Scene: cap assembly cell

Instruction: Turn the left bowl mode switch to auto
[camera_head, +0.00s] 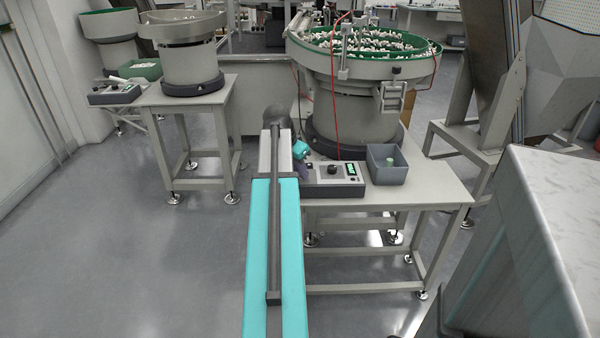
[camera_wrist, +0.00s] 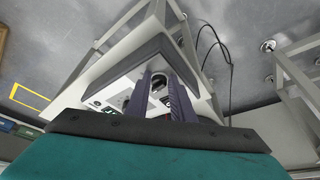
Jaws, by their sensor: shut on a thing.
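A grey control box (camera_head: 337,190) with a knob (camera_head: 332,170) and a lit green display (camera_head: 351,170) sits at the near left of the table under the large nearer bowl feeder (camera_head: 350,95). My gripper (camera_head: 301,172) is at the left end of this box, partly hidden by my arm. In the wrist view my two gripper fingers (camera_wrist: 161,88) reach onto the box's white panel (camera_wrist: 128,88). They are shut on a small dark part between them, which looks like the mode switch (camera_wrist: 159,82). Its setting cannot be read.
An open grey bin (camera_head: 385,172) stands right of the control box. Red cables hang near the nearer bowl. Floor between the tables is clear.

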